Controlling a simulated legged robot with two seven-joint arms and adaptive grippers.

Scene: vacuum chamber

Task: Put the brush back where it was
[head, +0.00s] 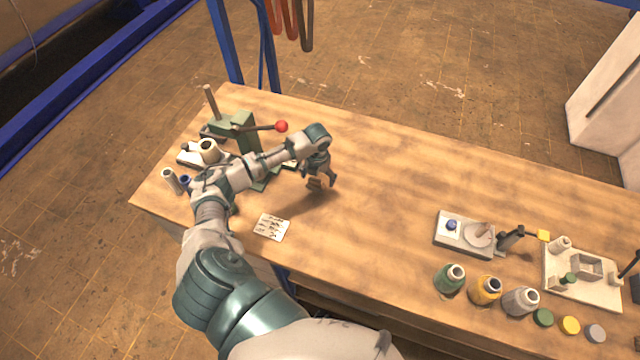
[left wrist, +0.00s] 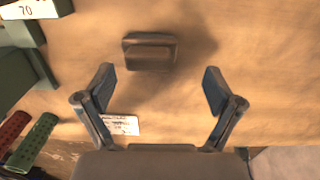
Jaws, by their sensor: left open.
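A small brown block with a raised grip (left wrist: 150,52), which seems to be the brush, lies on the wooden table in the left wrist view. It lies ahead of the fingertips of my left gripper (left wrist: 159,76), roughly between their lines and apart from both. In the head view my left gripper (head: 320,181) points down over the table. A small tan piece (head: 315,183) shows beside its fingers, mostly hidden by them. My left gripper is open and empty. My right gripper is not in view.
A green press (head: 246,134) with a red-knobbed lever stands close left of my left gripper. A printed card (head: 271,227) lies nearer the front edge. Bottles (head: 486,290), a white tray (head: 466,234) and a fixture board (head: 582,278) stand at right. The table's middle is clear.

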